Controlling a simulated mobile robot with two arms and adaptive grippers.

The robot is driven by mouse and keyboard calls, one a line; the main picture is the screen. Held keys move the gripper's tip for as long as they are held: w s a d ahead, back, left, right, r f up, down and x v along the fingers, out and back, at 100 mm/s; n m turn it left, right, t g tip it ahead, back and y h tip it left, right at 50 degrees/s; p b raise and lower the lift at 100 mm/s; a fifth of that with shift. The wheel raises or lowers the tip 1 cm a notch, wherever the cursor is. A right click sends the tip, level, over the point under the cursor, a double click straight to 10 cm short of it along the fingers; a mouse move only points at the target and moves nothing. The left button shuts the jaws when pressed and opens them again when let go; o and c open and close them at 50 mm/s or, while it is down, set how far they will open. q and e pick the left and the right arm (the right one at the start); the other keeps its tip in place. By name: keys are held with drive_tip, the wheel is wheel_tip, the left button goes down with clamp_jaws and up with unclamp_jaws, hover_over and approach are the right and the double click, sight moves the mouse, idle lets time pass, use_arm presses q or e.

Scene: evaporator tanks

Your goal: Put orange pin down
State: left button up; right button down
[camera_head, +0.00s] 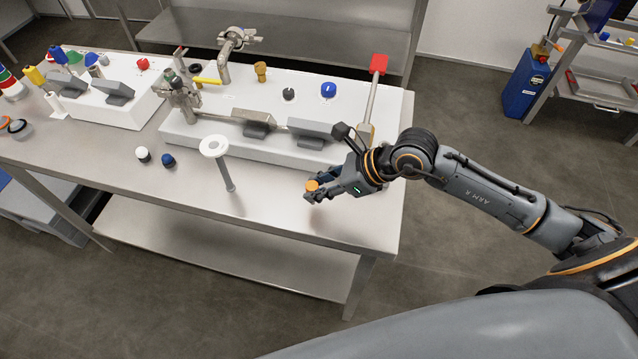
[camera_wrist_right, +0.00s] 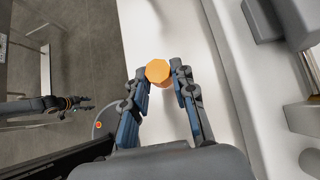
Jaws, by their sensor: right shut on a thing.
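The orange pin (camera_head: 312,184) is held between the fingertips of my right gripper (camera_head: 314,193), over the front right part of the steel table (camera_head: 270,208). In the right wrist view the orange pin (camera_wrist_right: 158,71) shows its faceted orange top between the two fingertips of the right gripper (camera_wrist_right: 160,78). The lower part of the pin is mostly hidden. I cannot tell whether it touches the table. My left gripper (camera_wrist_right: 84,102) shows small and dark at the left of the right wrist view, away from the table; its opening is unclear.
A white stand with a round top (camera_head: 214,147) is left of the right gripper. A white cap (camera_head: 142,154) and a blue cap (camera_head: 168,160) lie farther left. The white panel (camera_head: 235,146) with valves and knobs stands behind. The table's front right is clear.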

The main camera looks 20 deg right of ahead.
drive_tip(key=shift+f, duration=0.55)
drive_tip(key=shift+f, duration=0.1)
drive_tip(key=c, duration=1.1)
unclamp_jaws()
